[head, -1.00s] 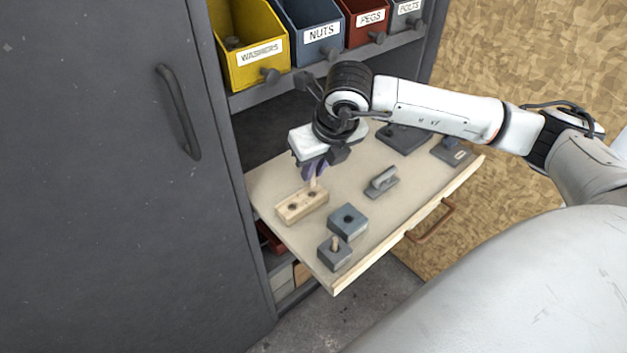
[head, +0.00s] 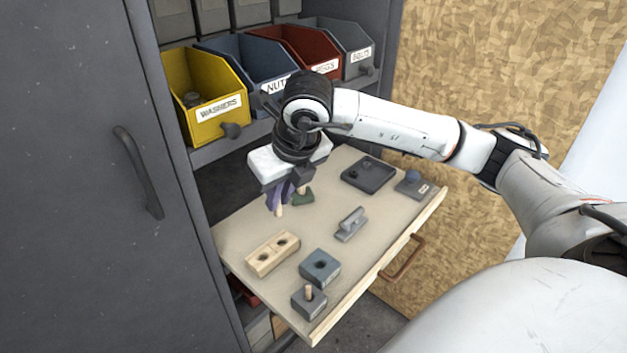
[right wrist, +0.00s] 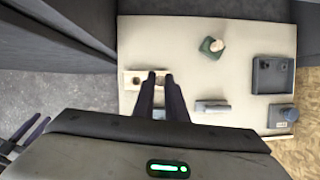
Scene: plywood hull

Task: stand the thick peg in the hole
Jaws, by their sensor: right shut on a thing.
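My right gripper (head: 282,196) is shut on a light wooden peg (head: 279,211), which points down above the drawer board, behind the two-hole wooden block (head: 272,255). Both holes of that block look empty. The block also shows beyond my fingertips in the right wrist view (right wrist: 132,81). A blue-grey block (head: 320,266) has one open hole. A small dark block (head: 309,301) carries an upright peg (head: 309,291). A green block (head: 303,198) stands behind my fingers; the right wrist view shows a pale round top on it (right wrist: 215,45). My left gripper (right wrist: 28,128) shows at the edge, fingers apart.
A grey handled piece (head: 350,224), a dark tray (head: 368,174) and a block with a blue knob (head: 412,184) lie on the pulled-out board (head: 240,235). Labelled bins, including a yellow one (head: 205,105), sit on a shelf above. The cabinet door (head: 70,200) is at left.

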